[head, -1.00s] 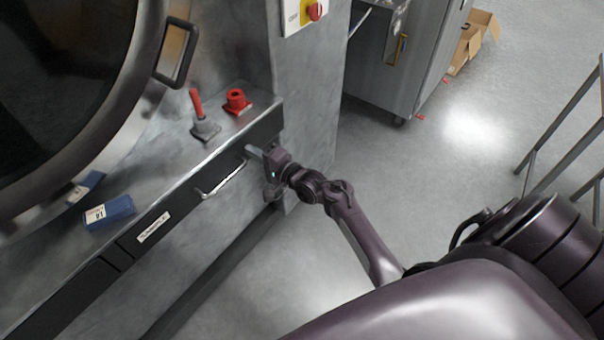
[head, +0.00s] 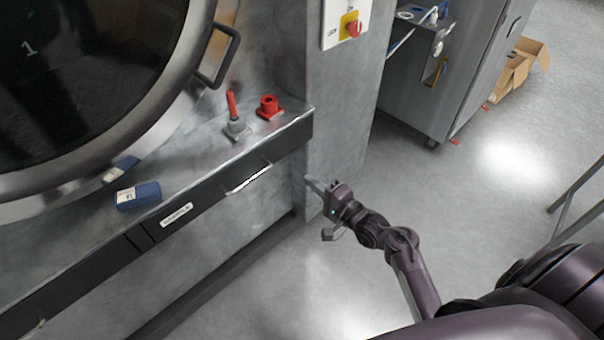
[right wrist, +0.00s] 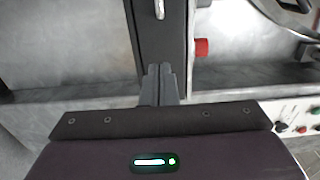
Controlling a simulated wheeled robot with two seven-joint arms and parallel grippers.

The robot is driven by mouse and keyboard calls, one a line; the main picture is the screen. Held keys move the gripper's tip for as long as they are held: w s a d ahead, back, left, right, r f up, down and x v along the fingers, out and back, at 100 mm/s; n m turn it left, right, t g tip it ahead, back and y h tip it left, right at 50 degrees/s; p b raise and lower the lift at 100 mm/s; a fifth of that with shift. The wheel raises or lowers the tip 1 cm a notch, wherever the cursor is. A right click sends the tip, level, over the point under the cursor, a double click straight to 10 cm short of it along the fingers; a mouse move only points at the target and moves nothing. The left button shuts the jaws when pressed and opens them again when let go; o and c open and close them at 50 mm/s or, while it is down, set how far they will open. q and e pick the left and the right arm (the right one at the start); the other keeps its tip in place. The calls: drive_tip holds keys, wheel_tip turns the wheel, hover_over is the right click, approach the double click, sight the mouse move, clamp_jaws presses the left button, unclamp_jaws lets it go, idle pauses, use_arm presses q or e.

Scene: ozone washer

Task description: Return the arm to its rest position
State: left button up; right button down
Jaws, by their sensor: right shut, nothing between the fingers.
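My right gripper (head: 313,185) is shut and empty. In the head view it is in front of the washer's lower panel, below and to the right of the drawer handle (head: 249,177), apart from it. In the right wrist view its fingers (right wrist: 160,84) are together, with the dark drawer front (right wrist: 163,45) beyond them. My right arm reaches in from the lower right of the head view. My left gripper does not show.
The washer's round door (head: 172,135) fills the upper left. A grey cabinet (head: 440,90) and cardboard box (head: 520,70) stand behind.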

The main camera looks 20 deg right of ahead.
drive_tip(key=s+a+f+n+g+h, duration=0.1)
drive_tip(key=s+a+f+n+g, duration=0.3)
drive_tip(key=f, duration=0.6)
drive_tip(key=s+d+f+n+g+h, duration=0.1)
drive_tip(key=s+f, duration=0.5)
drive_tip(key=f, duration=0.4)
drive_tip(key=s+a+f+n+g+h, duration=0.1)
drive_tip(key=s+a+f+n+g, duration=0.15)
drive_tip(key=s+f, duration=0.45)
drive_tip(key=s+d+f+n+g+h, duration=0.1)
drive_tip(key=s+f+n+g, duration=0.1)
drive_tip(key=s+f, duration=0.3)
drive_tip(key=s+d+f+n+g+h, duration=0.1)
drive_tip(key=s+f+n+g, duration=0.2)
drive_tip(key=s, duration=0.9)
drive_tip(key=s+d+f+n+g+h, duration=0.1)
drive_tip(key=s+f+n+g, duration=0.2)
drive_tip(key=s+f, duration=0.5)
drive_tip(key=shift+s+d+f+n, duration=0.35)
drive_tip(key=shift+s+n, duration=0.1)
drive_tip(key=shift+s, duration=0.15)
drive_tip(key=shift+g, duration=0.25)
